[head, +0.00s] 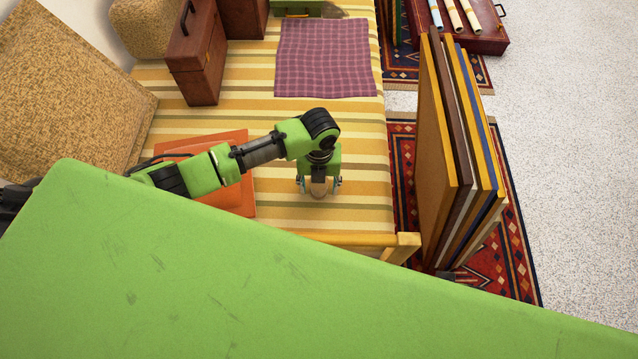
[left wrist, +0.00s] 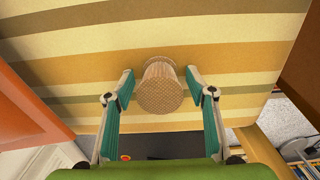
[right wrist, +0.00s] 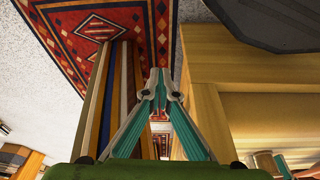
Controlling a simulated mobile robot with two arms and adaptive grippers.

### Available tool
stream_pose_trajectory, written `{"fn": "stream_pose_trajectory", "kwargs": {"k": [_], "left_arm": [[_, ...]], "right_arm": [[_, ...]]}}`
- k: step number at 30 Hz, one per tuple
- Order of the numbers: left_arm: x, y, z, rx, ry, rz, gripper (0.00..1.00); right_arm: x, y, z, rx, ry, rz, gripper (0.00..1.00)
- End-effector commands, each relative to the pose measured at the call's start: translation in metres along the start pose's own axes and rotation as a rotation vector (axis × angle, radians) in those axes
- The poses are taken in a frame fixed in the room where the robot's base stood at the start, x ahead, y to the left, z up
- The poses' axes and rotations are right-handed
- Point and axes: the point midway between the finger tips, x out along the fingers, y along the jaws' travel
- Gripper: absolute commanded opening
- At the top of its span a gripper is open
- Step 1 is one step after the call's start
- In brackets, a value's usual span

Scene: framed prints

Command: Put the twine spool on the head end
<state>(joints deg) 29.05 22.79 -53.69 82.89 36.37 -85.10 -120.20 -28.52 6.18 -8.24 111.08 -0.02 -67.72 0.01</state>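The twine spool (head: 318,190), a tan woven cylinder, stands on the striped bed cover near the front wooden rail. It also shows in the left wrist view (left wrist: 161,88). My left gripper (head: 319,183) is over it and open, with one finger on each side and narrow gaps between fingers and spool. My right gripper (right wrist: 159,76) appears in the right wrist view only, its fingertips together and nothing between them, below bed level beside framed boards. The bed (head: 350,215) carries a yellow striped cover; which end is the head end I cannot tell for sure.
An orange flat item (head: 235,195) lies left of the spool, partly under my left arm. A purple plaid cloth (head: 325,58) and brown cases (head: 203,60) lie farther back. Framed boards (head: 440,150) stand upright on the rug at right. Cover between spool and cloth is clear.

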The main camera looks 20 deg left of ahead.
Motion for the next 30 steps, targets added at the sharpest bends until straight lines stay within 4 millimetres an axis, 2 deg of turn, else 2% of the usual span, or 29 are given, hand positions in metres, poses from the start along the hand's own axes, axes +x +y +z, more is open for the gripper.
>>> {"fn": "stream_pose_trajectory", "kwargs": {"k": [5,11,21,25,30], "left_arm": [[-0.007,0.0,0.0,0.0,-0.001,-0.001,0.51],[-0.036,0.0,0.001,0.002,-0.002,-0.001,0.51],[-0.1,-0.001,0.001,0.002,-0.002,-0.002,0.51],[-0.115,0.0,0.001,0.0,0.0,-0.001,0.51],[-0.123,0.0,0.001,0.0,0.0,0.0,0.51]], "right_arm": [[-0.001,0.0,-0.001,0.0,0.005,0.0,0.0],[0.028,-0.001,0.018,-0.003,-0.026,-0.003,0.0],[0.071,-0.004,0.053,-0.008,-0.053,-0.006,0.0],[0.08,-0.005,0.062,-0.01,-0.059,-0.007,0.0],[0.086,-0.005,0.068,-0.011,-0.062,-0.008,0.0]]}}
